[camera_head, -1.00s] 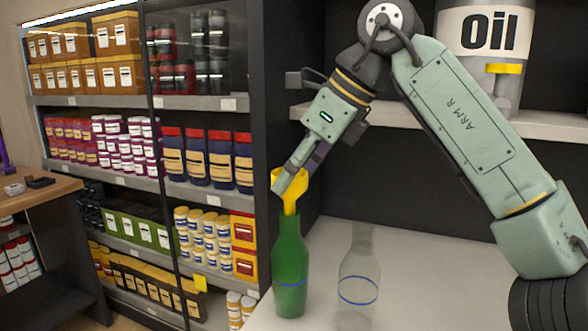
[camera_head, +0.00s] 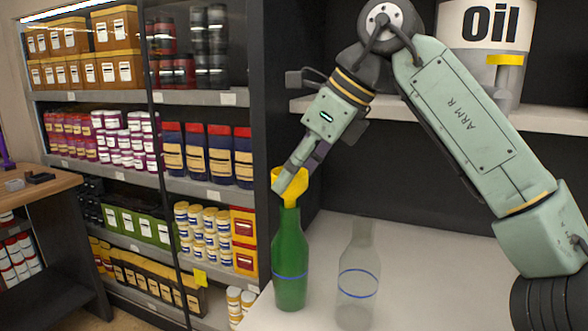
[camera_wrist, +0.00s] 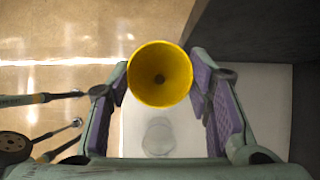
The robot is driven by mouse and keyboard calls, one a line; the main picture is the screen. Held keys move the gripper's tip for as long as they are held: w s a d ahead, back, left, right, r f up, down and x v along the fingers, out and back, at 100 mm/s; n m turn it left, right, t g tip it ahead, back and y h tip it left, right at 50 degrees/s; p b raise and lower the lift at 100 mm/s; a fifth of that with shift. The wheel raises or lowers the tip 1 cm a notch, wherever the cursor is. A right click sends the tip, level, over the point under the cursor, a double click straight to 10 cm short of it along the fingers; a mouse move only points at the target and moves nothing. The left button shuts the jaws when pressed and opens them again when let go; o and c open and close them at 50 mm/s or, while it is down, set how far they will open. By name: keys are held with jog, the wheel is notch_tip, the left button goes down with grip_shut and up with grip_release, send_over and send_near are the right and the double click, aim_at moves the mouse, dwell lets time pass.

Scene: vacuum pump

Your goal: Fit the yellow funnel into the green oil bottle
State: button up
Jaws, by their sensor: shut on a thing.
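The yellow funnel (camera_head: 291,189) is upright at the mouth of the green oil bottle (camera_head: 290,262) in the head view. Its lower end meets the bottle's neck and appears to be inside it; the exact depth is hidden. The bottle stands upright on the white counter. My gripper (camera_head: 284,183) comes down from the upper right and is shut on the funnel near its rim. In the wrist view, the funnel's round mouth (camera_wrist: 160,74) lies between the purple finger pads of my gripper (camera_wrist: 162,82). The green bottle is hidden there.
A clear bottle (camera_head: 358,282) with a blue ring stands right of the green one, with a small gap. A wall shelf (camera_head: 440,116) holds an oil container (camera_head: 483,45) behind my arm. Stocked shelves fill the left. The counter (camera_head: 440,285) is free farther right.

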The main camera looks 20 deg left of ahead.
jog(key=shift+f+b, duration=0.35)
jog(key=shift+f, duration=0.4)
jog(key=o, duration=1.1)
jog(key=shift+o, duration=0.2)
jog(key=shift+r, duration=0.1)
jog(key=v, duration=1.1)
jog(key=shift+d+r, duration=0.25)
jog(key=shift+r, duration=0.1)
